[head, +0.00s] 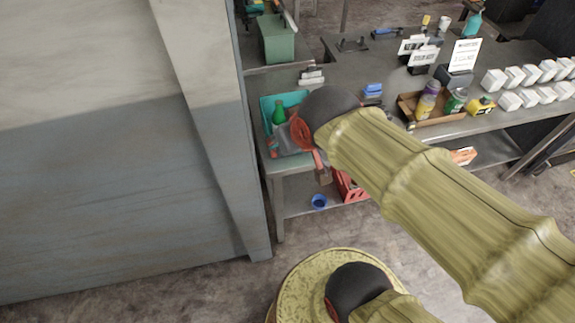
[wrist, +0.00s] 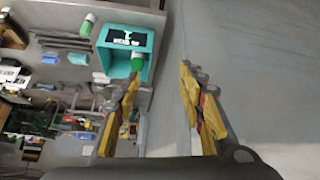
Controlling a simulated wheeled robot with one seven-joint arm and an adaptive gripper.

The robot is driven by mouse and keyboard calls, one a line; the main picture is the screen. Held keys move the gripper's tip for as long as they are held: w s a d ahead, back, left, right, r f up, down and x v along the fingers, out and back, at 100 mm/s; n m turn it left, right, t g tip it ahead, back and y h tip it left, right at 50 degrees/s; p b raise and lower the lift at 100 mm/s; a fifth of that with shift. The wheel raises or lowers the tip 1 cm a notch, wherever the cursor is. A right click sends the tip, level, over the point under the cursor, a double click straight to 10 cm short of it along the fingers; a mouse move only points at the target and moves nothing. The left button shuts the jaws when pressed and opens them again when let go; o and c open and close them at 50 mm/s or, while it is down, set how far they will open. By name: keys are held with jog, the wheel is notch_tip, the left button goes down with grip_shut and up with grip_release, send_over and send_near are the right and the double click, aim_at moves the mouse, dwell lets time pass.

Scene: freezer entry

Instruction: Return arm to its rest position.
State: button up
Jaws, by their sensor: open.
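My gripper (wrist: 160,105) shows in the wrist view with its two yellow-and-grey fingers spread apart and nothing between them. Beyond the gap is the grey wall.
A large grey wall panel (head: 110,190) fills the left. The grey table (head: 365,68) holds a cardboard tray (head: 441,122) with bottles and several white boxes (head: 510,76). A red crate (head: 350,188) and a blue cup (head: 319,201) are on the lower shelf. Bare floor (head: 225,292) shows below.

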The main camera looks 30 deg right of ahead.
jog(key=s+a+g+y, duration=0.1)
jog(key=s+a, duration=0.3)
jog(key=s, duration=0.2)
jog(key=shift+s+r+n, duration=0.25)
jog(key=shift+n, duration=0.05)
notch_tip(320, 180, down, 9)
jog(key=b, duration=0.8)
jog(key=shift+r+b, duration=0.2)
jog(key=shift+b, duration=0.15)
jog(key=shift+c, duration=0.3)
